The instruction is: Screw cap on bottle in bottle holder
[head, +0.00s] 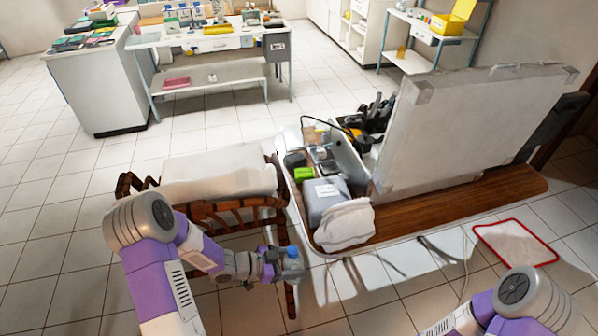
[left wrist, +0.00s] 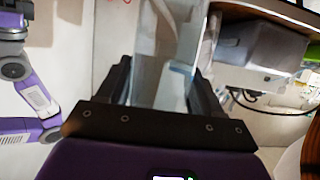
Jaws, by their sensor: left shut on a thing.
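My left gripper (head: 283,264) is shut on a clear bottle with a bluish top (head: 293,252). It holds the bottle in front of the wooden chair and beside the left end of the long wooden-topped unit. In the left wrist view the clear bottle (left wrist: 160,78) stands between the two dark fingers. Whether the bluish top is a cap, and how it sits, is too small to tell. I cannot make out the bottle holder for certain. My right arm enters at the lower right of the head view, but its gripper is out of the picture.
A grey box (head: 325,197), a green box (head: 303,173) and a white cloth (head: 345,224) lie on the unit's left end. A large white panel (head: 460,125) stands behind. The wooden chair (head: 235,207) is close to my left arm. A red-edged mat (head: 515,243) lies right.

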